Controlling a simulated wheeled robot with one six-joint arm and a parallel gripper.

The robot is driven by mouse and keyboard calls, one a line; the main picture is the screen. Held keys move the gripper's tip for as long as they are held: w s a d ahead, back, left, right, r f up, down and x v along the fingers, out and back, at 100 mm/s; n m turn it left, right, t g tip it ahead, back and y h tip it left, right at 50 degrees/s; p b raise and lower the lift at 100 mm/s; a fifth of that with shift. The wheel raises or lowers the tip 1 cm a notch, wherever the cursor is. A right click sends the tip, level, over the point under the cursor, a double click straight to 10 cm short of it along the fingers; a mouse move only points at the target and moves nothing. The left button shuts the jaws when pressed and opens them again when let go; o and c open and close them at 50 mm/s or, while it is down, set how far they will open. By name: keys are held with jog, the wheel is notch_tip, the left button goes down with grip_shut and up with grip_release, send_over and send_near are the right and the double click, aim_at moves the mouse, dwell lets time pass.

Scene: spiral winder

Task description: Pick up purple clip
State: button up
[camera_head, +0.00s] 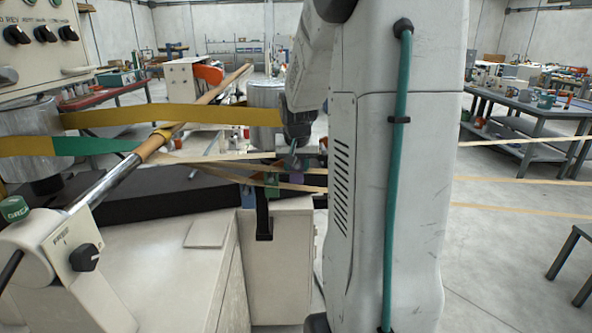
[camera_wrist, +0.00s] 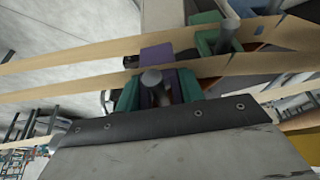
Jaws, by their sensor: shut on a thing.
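The purple clip (camera_wrist: 157,54) lies between the two green fingers of my gripper (camera_wrist: 157,90) in the wrist view. A tan strip crosses in front of part of the clip. My gripper is shut on it. In the head view my gripper (camera_head: 294,153) points down beside the tan strips, and a small purple piece (camera_head: 298,182) shows just below it. My arm hides what lies to the right.
Thin tan strips (camera_head: 237,179) stretch across the area around the clips. A white machine cabinet (camera_head: 277,260) stands below. Another green piece (camera_wrist: 212,40) is close to my gripper.

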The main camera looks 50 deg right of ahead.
jog(key=s+a+r, duration=0.1)
jog(key=s+a, duration=1)
jog(key=a, duration=0.2)
jog(key=shift+s+a, duration=0.35)
jog(key=shift+r, duration=0.1)
